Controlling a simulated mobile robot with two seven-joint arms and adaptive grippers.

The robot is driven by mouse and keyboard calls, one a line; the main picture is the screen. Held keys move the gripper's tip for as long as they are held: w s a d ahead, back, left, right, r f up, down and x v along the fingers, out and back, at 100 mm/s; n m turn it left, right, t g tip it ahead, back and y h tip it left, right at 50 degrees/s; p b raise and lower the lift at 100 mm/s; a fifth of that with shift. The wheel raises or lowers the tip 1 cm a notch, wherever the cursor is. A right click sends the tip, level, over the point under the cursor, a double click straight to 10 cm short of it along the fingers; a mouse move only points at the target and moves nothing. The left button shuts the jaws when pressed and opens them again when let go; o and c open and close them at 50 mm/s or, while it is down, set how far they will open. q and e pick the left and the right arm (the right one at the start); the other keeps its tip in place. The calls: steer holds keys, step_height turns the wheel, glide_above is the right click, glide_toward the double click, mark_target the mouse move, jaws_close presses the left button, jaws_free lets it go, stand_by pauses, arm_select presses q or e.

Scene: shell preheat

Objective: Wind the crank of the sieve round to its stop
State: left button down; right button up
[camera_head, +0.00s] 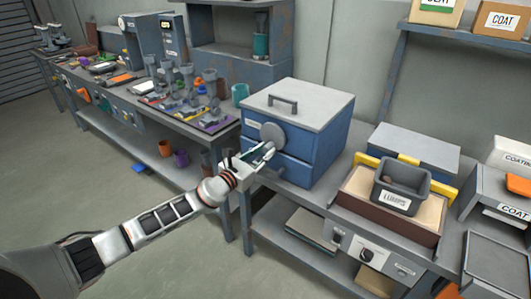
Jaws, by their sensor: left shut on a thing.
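The sieve (320,142) is a blue box with a grey lid and a lid handle, standing on the bench in the middle of the head view. Its crank (272,131) shows as a round grey disc on the front face. My left gripper (262,153) is at that front face, just below the disc, shut on the crank's handle. The fingers hide most of the handle, so its exact angle is hard to tell. My right gripper is not in view.
Right of the sieve, a dark grey bin (401,187) sits on a tray of pale material (357,185). A bench (222,136) with many small tools stands at the left. A shelf (470,38) with boxes hangs at upper right. The floor (60,190) at left is clear.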

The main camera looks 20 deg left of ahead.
arm_select(q)
steer(key=shift+w+a+m, duration=0.1)
steer(key=shift+a+m, duration=0.1)
steer(key=shift+m, duration=0.6)
steer(key=c, duration=1.8)
jaws_free()
steer(key=v, duration=1.2)
